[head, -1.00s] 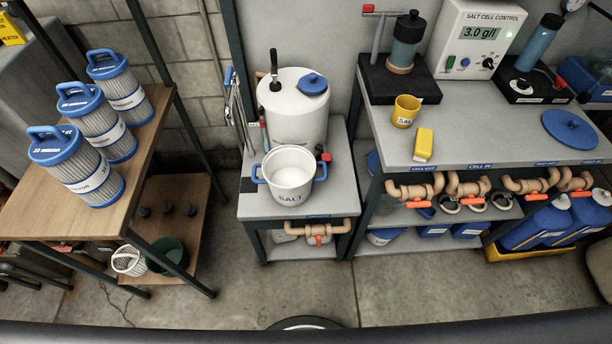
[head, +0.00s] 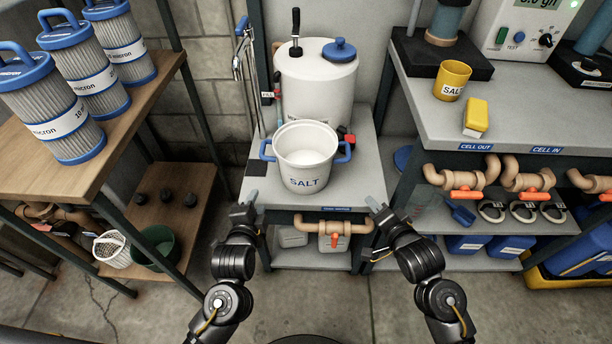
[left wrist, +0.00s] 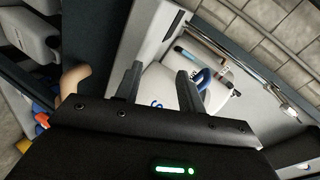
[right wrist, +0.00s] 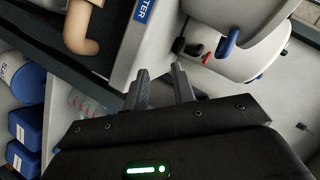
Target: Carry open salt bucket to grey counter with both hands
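The open white salt bucket (head: 303,165), marked SALT, has a blue handle on each side and white contents. It stands upright on a low grey stand (head: 357,190). The grey counter (head: 425,108) is higher, to the right. My left gripper (head: 248,196) is open and empty at the stand's front left, short of the bucket; the left wrist view shows the left blue handle (left wrist: 203,78) beyond its fingers. My right gripper (head: 374,205) is open and empty at the stand's front right; the right blue handle (right wrist: 228,42) lies beyond its fingers in the right wrist view.
A white tank (head: 317,85) with a blue knob stands behind the bucket. A yellow cup (head: 452,80) and a yellow block (head: 476,118) sit on the counter, with bare surface at its front left. A shelf with filter cartridges (head: 72,110) stands left.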

